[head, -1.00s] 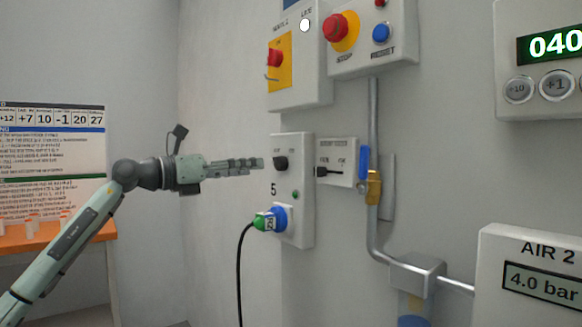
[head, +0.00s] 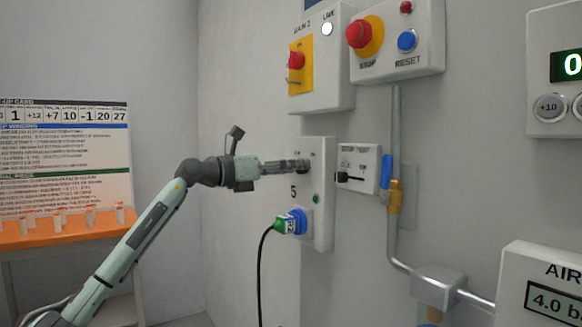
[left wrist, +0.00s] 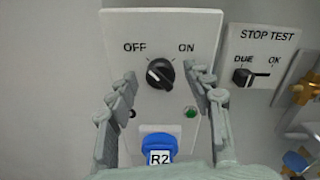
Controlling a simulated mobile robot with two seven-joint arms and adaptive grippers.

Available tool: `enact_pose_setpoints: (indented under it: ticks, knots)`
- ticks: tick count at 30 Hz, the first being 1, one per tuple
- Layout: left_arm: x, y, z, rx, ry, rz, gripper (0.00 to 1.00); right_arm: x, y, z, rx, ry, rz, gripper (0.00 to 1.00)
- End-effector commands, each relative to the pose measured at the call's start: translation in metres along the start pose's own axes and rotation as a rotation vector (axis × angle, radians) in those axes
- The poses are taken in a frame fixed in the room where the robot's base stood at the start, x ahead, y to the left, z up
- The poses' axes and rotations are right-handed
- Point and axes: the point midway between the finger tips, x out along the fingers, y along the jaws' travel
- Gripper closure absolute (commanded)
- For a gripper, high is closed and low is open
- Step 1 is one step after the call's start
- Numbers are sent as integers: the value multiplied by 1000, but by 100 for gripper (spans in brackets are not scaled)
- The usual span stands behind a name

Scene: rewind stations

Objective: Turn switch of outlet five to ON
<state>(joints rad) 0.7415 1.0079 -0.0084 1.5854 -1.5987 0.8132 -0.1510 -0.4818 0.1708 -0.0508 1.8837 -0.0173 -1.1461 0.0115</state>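The outlet five box (head: 318,225) is a light grey wall box marked 5. Its black rotary switch (left wrist: 160,73) sits between the OFF and ON labels in the left wrist view, and its pale mark appears to lean toward OFF. My left gripper (head: 306,166) reaches the switch from the left and covers most of it in the head view. In the left wrist view its two fingers are open, one on each side of the switch, with visible gaps. A blue plug labelled R2 (left wrist: 158,147) is in the socket below. My right gripper is not in view.
A stop test box (head: 358,168) with a small lever is close to the right. A pipe with a blue-handled brass valve (head: 394,196) runs beyond it. A stop/reset box (head: 425,62) is above. A black cable (head: 260,275) hangs from the plug.

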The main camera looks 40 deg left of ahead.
Motion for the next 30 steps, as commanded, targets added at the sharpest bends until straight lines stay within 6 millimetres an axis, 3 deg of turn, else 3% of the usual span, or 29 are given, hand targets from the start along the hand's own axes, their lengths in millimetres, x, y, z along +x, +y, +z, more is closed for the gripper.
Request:
enact_pose_setpoints:
  ticks: [1,12,23,30]
  knots:
    - [0,0,0,0,0,0,55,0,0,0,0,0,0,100]
    - [0,0,0,0,0,0,99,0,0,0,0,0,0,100]
    - [0,0,-1,67,1,-1,99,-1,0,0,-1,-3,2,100]
    - [-1,0,-1,236,0,1,99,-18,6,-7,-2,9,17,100]
